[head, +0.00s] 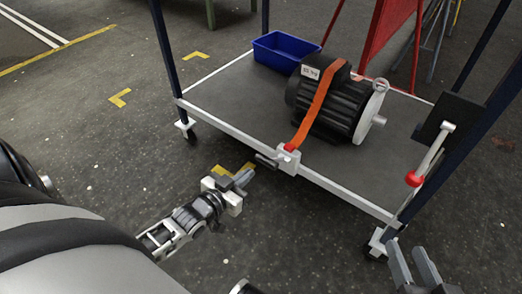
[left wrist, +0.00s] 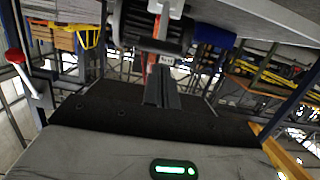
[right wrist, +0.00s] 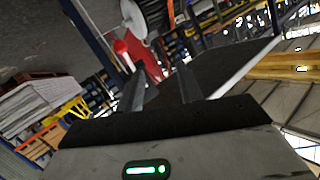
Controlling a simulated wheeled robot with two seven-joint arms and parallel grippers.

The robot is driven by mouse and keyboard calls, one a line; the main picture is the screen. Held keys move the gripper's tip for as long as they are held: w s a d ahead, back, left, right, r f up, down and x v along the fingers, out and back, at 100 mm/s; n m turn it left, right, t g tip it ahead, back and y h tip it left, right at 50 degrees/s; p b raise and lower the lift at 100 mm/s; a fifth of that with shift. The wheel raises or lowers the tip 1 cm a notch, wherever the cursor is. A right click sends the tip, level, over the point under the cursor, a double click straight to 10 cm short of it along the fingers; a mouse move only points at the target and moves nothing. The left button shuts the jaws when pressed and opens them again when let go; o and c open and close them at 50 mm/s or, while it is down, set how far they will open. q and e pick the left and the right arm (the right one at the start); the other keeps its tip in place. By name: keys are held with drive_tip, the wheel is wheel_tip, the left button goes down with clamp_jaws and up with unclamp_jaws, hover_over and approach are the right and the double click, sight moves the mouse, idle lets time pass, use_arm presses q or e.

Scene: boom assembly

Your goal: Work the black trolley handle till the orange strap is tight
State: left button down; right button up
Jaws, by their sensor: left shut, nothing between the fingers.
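The orange strap (head: 318,100) runs over the dark finned motor (head: 342,105) to a white ratchet block (head: 288,160) with a red top on the trolley's front rail. A short dark handle (head: 266,160) sticks out left from the block. I cannot tell how tight the strap is. My left gripper (head: 247,177) is shut and empty, just below and left of the handle, seemingly apart from it. Its closed fingers (left wrist: 163,86) show in the left wrist view below the strap (left wrist: 153,42). My right gripper (head: 414,264) is open and empty near the trolley's right front corner.
The trolley deck (head: 225,95) also carries a blue bin (head: 282,50). A grey lever with a red knob (head: 414,179) and a dark panel (head: 448,124) stand at the right post, above my right gripper. Floor left of the trolley is clear.

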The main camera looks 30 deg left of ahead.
sight(264, 163)
use_arm(q)
wheel_tip(264, 163, up, 6)
drive_tip(key=shift+w+d+r+g, duration=0.15)
drive_tip(key=shift+w+g, duration=0.25)
use_arm(e)
drive_tip(key=shift+s+d+f+h, duration=0.1)
drive_tip(key=shift+f+h, duration=0.2)
drive_tip(key=shift+f, duration=0.25)
